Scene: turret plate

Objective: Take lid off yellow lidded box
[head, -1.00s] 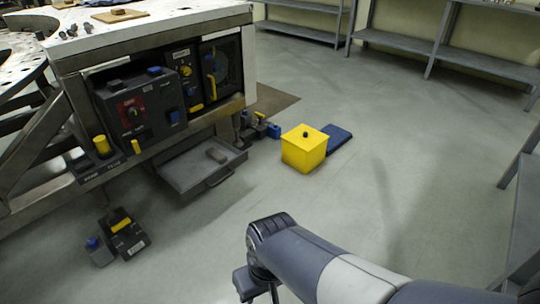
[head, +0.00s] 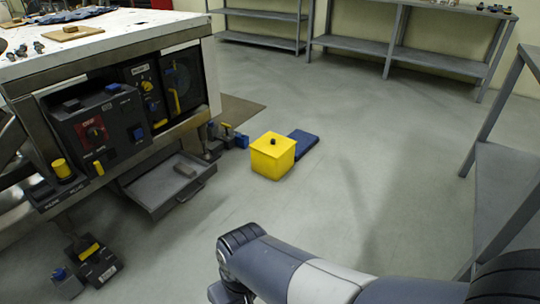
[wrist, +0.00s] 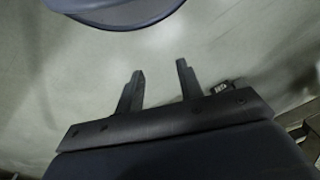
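The yellow lidded box (head: 272,158) stands on the floor near the middle of the head view. Its lid (head: 273,145) is on, with a small dark knob (head: 273,142) on top. My arm crosses the lower part of the head view, well nearer to me than the box, and my gripper is not clearly seen there. In the wrist view my gripper (wrist: 156,85) has its two fingers apart with nothing between them. The box does not show in the wrist view.
A dark blue flat object (head: 303,143) lies right behind the box. A workbench (head: 110,45) with control boxes and an open drawer (head: 165,185) stands left. Grey shelves (head: 440,55) line the back, and another rack (head: 505,165) stands right. The floor between is clear.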

